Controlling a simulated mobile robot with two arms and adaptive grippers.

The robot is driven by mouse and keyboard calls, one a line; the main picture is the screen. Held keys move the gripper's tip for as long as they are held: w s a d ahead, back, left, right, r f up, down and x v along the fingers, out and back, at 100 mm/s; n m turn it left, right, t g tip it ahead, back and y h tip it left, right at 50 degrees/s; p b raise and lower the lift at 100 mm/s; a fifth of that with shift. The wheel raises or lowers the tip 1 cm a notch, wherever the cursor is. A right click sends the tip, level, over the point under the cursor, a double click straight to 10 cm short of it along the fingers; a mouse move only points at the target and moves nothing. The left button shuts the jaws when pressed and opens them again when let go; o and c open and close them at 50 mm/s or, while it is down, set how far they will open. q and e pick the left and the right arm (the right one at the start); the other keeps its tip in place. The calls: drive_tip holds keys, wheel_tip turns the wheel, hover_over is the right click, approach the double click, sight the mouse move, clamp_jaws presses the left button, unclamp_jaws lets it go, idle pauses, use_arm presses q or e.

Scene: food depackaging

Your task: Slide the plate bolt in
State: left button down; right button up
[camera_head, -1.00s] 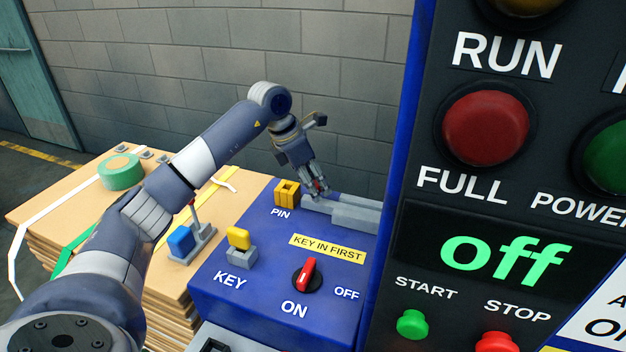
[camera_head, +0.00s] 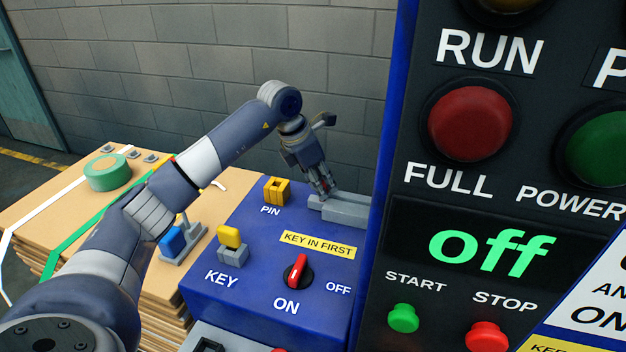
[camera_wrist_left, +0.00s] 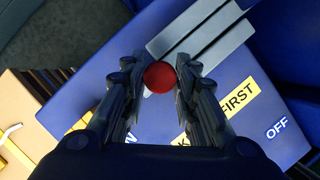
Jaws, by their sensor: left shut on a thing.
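The plate bolt (camera_head: 318,202) is a grey bar lying between grey rails (camera_head: 346,214) at the far right of the blue panel. Its red knob (camera_wrist_left: 160,77) shows plainly in the left wrist view, between my fingers. My left gripper (camera_head: 327,190) is shut on this knob and sits over the left part of the rails. The grey rails also run to the upper right in the left wrist view (camera_wrist_left: 208,38). In the head view the knob is mostly hidden by my fingers. My right gripper is not in view.
A yellow PIN block (camera_head: 277,190) stands left of the bolt. A yellow key (camera_head: 230,238) and a red ON/OFF switch (camera_head: 297,270) sit nearer on the panel (camera_head: 250,285). The dark control console (camera_head: 470,230) rises close on the right. Stacked cardboard (camera_head: 60,210) lies left.

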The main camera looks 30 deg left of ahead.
use_arm(q)
drive_tip(key=shift+d, duration=0.15)
drive_tip(key=c, duration=1.5)
unclamp_jaws()
drive_tip(key=shift+c, duration=0.2)
drive_tip(key=shift+o, duration=1.3)
drive_tip(key=shift+w+d, duration=0.1)
drive_tip(key=shift+d, duration=0.1)
drive_tip(key=shift+a+r, duration=0.25)
drive_tip(key=shift+r, duration=0.2)
drive_tip(key=v, duration=1.1)
drive_tip(key=shift+s, duration=0.2)
